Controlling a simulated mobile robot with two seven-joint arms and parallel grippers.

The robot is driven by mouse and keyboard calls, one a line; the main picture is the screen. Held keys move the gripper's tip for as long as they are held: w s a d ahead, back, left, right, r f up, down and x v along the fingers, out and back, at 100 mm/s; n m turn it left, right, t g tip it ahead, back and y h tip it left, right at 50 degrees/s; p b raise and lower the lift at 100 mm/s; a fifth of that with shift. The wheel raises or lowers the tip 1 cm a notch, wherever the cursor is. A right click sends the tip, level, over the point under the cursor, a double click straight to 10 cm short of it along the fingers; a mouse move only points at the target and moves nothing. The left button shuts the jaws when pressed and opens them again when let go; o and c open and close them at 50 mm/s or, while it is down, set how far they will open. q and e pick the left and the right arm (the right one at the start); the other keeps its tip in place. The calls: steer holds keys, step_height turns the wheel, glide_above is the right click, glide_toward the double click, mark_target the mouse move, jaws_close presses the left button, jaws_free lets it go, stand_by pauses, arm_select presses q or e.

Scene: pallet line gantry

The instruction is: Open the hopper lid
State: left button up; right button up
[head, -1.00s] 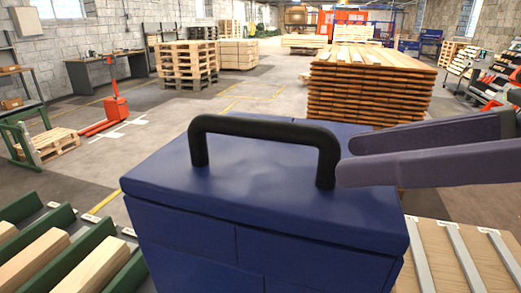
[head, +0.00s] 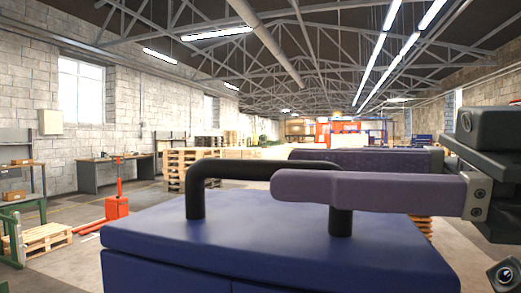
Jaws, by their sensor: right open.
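The hopper lid (head: 270,238) is a blue slab that lies flat on the blue hopper body (head: 165,274), with no gap visible between them. A black bar handle (head: 230,169) stands on the lid on two posts. My right gripper (head: 284,171) comes in from the right with its two purple fingers apart. One finger passes in front of the handle's right end and hides part of it; the other lies behind the bar. Whether either finger touches the handle cannot be told. My left gripper is out of view.
A pallet stack (head: 190,168) stands behind the hopper. A red pallet jack (head: 116,207) and a low wooden pallet (head: 40,240) are on the floor at left. A workbench (head: 115,174) stands along the left wall.

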mark_target(214, 169)
steer(key=shift+p+x, duration=0.6)
steer(key=shift+x, duration=1.65)
jaws_close()
steer(key=shift+f, duration=0.1)
